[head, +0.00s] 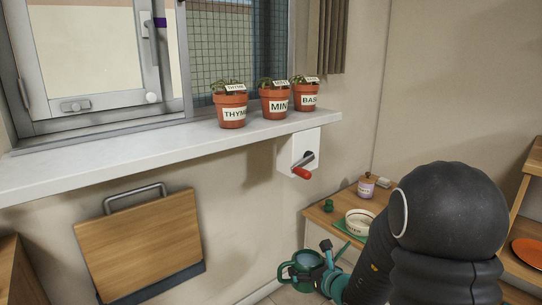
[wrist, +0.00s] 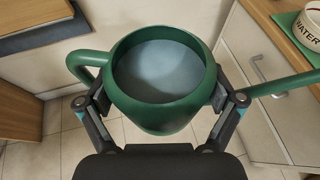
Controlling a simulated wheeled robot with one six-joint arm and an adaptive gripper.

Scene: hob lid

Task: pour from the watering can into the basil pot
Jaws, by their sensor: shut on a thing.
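My gripper (head: 322,272) is shut on the green watering can (head: 299,268), low in front of the wall and beside the small cabinet. In the wrist view the can (wrist: 158,118) sits upright between the two fingers, its open top showing a grey-blue surface inside. Its handle (wrist: 84,68) points left and its spout (wrist: 285,84) points right. The basil pot (head: 307,101), terracotta with a label reading "BAS", stands at the right of the window sill, well above the can. The mint pot (head: 275,105) and thyme pot (head: 231,113) stand to its left.
A wooden board (head: 145,245) hangs on the wall at left. The cabinet top holds a white bowl (head: 359,220) and a lidded jar (head: 366,187). The window stands at left.

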